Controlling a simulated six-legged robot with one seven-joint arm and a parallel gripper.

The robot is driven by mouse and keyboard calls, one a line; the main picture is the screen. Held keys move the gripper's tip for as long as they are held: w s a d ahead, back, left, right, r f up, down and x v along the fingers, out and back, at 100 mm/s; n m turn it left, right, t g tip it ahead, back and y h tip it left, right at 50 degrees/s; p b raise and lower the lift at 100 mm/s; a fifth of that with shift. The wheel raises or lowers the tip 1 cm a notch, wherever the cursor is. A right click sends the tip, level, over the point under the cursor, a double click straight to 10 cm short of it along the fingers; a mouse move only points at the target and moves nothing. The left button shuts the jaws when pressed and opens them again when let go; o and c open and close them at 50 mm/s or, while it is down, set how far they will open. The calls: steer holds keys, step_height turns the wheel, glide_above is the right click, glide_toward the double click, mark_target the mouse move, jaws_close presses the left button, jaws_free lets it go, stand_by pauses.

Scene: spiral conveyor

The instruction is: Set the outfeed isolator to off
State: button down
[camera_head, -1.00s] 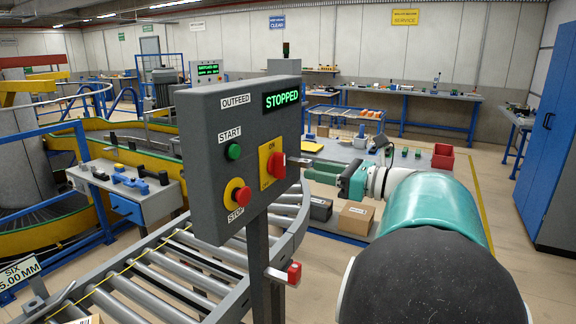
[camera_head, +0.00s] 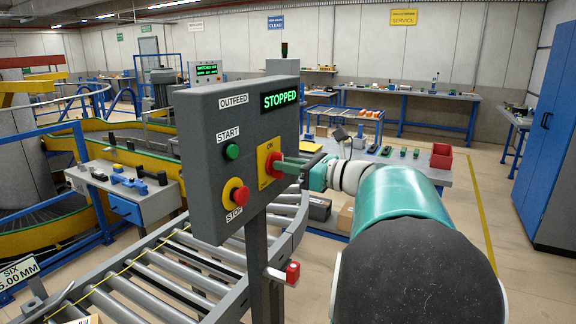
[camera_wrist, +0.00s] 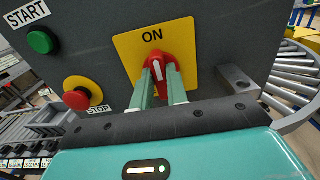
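The outfeed isolator is a red rotary knob (camera_head: 273,163) on a yellow plate (camera_head: 264,176) of the grey OUTFEED panel (camera_head: 205,115). In the wrist view the knob (camera_wrist: 158,62) has its white mark pointing up toward ON. My gripper (camera_wrist: 161,76) reaches the knob, with one green finger on each side of its handle. A gap shows between the fingers; whether they touch the handle is unclear. In the head view my gripper (camera_head: 287,167) is at the panel's right side. The lower plate label is hidden in the wrist view. The display (camera_head: 280,97) reads STOPPED.
A green START button (camera_head: 232,152) and a red STOP button (camera_head: 240,196) sit left of the knob. A grey bracket (camera_wrist: 238,80) juts out to its right. A roller conveyor (camera_head: 175,270) runs below the panel. A red-ended handle (camera_head: 292,272) is on the post.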

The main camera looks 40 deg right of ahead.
steer(key=shift+n, duration=0.3)
steer(key=n, duration=1.7)
steer(key=shift+s+a+f, duration=0.1)
steer(key=shift+a+f, duration=0.2)
steer(key=shift+n, duration=0.3)
steer(key=c, duration=1.4)
jaws_free()
